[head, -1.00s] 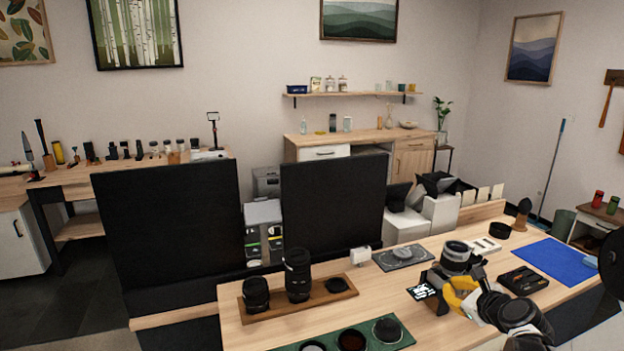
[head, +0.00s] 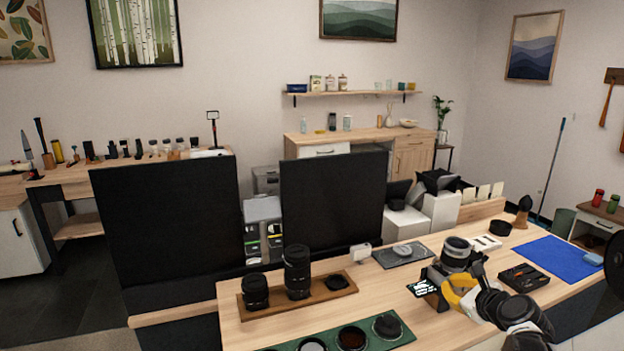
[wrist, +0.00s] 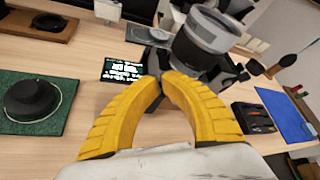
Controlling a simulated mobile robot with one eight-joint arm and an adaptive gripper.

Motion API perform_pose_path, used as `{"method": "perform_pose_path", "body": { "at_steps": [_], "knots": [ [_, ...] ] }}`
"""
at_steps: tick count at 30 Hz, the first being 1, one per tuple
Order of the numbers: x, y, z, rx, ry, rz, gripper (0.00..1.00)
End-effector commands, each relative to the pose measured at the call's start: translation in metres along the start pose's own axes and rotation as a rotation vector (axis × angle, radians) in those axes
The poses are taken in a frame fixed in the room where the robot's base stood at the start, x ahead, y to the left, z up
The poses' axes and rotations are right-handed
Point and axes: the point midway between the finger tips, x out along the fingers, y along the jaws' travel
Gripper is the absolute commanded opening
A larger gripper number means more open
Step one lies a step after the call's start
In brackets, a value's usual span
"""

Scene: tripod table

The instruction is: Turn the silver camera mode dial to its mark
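The camera (head: 457,252) has a silver and black barrel and sits on a dark stand on the wooden table. In the wrist view its barrel (wrist: 208,32) rises just beyond the fingertips, tilted in the picture. My gripper (head: 462,282) is at the near side of the camera. In the wrist view the two yellow fingers of my gripper (wrist: 159,80) curve inward, with their tips close together against the dark lower part of the camera. I cannot make out the silver mode dial or its mark; the fingertips may hide it. Whether the fingers hold anything is unclear.
A green mat (head: 350,338) with round lens parts and a wooden tray (head: 325,298) with lenses stand left. A black case (head: 524,277) and a blue mat (head: 558,258) lie right. Bare tabletop lies between.

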Motion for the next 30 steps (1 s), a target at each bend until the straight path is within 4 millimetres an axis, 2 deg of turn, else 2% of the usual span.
{"method": "perform_pose_path", "body": {
  "at_steps": [20,30],
  "knots": [
    [0.0008,0.007,-0.0004,0.0,-0.001,0.006,0.0],
    [-0.0059,0.0077,0.0046,0.001,0.0,0.004,0.0]
  ]
}}
